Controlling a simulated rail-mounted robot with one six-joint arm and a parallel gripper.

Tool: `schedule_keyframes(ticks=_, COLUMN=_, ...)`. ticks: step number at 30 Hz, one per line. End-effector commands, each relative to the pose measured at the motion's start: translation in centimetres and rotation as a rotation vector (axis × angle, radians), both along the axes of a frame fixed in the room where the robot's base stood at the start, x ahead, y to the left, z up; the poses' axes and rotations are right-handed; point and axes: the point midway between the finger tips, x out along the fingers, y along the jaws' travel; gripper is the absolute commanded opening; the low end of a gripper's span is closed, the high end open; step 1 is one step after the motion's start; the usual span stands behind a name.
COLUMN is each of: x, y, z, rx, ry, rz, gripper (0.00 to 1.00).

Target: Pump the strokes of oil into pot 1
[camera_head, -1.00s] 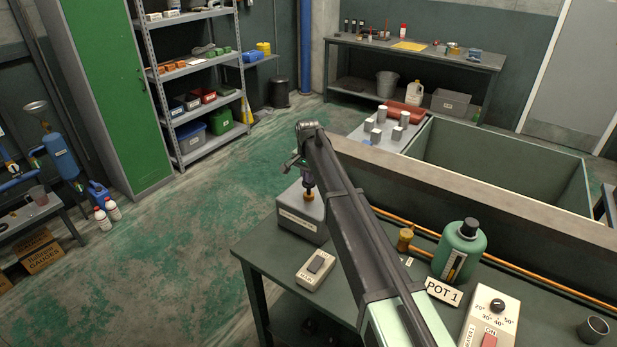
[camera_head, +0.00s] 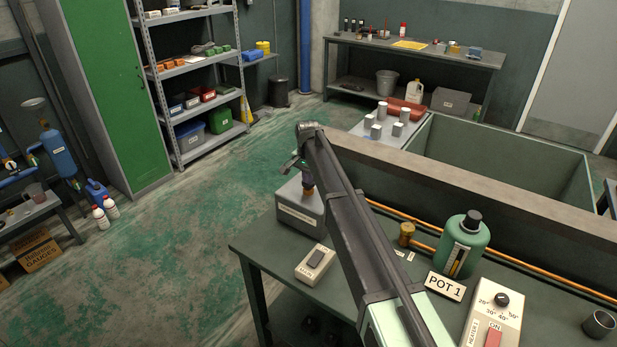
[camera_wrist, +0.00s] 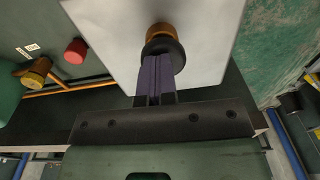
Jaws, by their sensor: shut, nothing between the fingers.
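A grey box with a label (camera_head: 298,215) stands at the left of the near bench and looks like the oil pump. In the wrist view a black knob (camera_wrist: 168,50) sits over an orange collar (camera_wrist: 159,31) on its pale top. My gripper (camera_wrist: 160,62) is shut, with its purple fingers together at the knob's edge. I cannot tell whether they press on it.
A small switch box (camera_head: 315,264) lies in front of the pump. A brass fitting (camera_head: 406,234) and an orange pipe (camera_head: 512,262) run near the pot. A heater control box (camera_head: 494,318) and dark cup (camera_head: 598,325) are at right. A red round part (camera_wrist: 75,51) shows in the wrist view.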

Motion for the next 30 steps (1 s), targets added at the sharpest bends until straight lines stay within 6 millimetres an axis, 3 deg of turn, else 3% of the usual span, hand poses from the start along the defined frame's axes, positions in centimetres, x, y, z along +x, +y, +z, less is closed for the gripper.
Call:
schedule_keyframes(ticks=5, x=-0.3, y=-0.1, z=2.0, rx=0.0, ry=0.002, rz=-0.001, gripper=0.0)
schedule_keyframes(ticks=19, x=-0.7, y=-0.2, z=13.1, rx=0.001, ry=-0.001, rz=-0.003, gripper=0.0)
schedule_keyframes(ticks=23, x=-0.8, y=-0.2, z=14.3, rx=0.001, ry=-0.001, rz=-0.003, gripper=0.0)
schedule_keyframes(ticks=30, x=-0.8, y=-0.2, z=14.1, rx=0.001, ry=-0.001, rz=-0.003, gripper=0.0)
